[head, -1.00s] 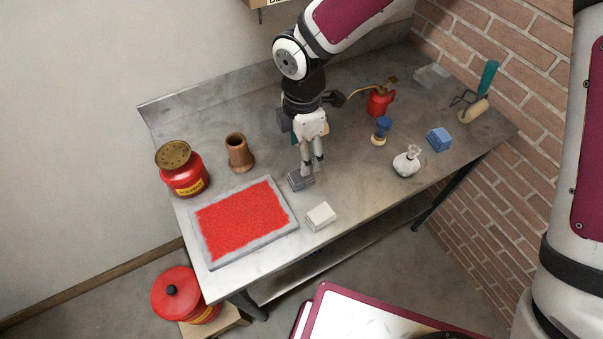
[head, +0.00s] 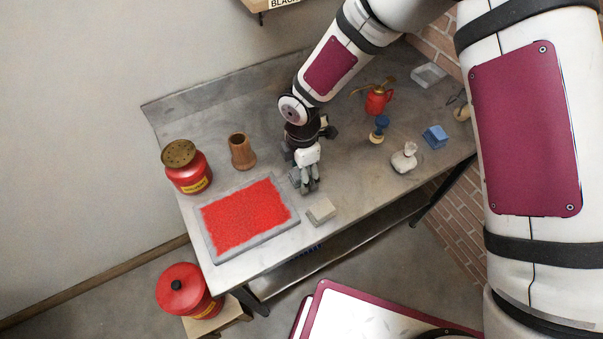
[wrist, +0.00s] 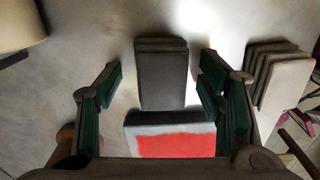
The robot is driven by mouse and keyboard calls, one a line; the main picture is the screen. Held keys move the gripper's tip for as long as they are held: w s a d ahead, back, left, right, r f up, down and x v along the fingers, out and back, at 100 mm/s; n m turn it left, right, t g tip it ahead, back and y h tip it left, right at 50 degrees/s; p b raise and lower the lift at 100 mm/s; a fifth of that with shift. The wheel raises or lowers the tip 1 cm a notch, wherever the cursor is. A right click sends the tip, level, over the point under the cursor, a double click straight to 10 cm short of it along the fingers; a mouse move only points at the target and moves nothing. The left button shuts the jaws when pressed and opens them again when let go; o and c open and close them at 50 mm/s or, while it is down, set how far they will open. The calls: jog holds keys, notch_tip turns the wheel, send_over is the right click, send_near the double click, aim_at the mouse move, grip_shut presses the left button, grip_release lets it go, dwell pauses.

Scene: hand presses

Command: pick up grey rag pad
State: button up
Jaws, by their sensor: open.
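The grey rag pad (head: 295,176), a small dark grey stack of folded layers, lies on the metal bench just right of the red-topped tray. In the wrist view the pad (wrist: 162,80) shows between my two fingers, with a gap on each side. My gripper (head: 309,188) points down at the pad and partly hides it in the head view. In the wrist view my gripper (wrist: 160,76) is open, its green-lined fingers apart. I cannot tell exactly how far the fingertips are above the bench.
The grey-rimmed red tray (head: 268,248) lies to the left. A pale pad (head: 321,211) sits close by at the front edge. A brown cup (head: 242,152) and red solvent can (head: 187,168) stand left; a blue-topped stamp (head: 380,128) and white bundle (head: 404,158) stand right.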

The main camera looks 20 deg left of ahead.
jog(key=c, duration=1.2)
jog(key=shift+r, duration=0.1)
notch_tip(320, 180, up, 10)
jog(key=shift+f+b, duration=0.1)
jog(key=shift+b, duration=0.65)
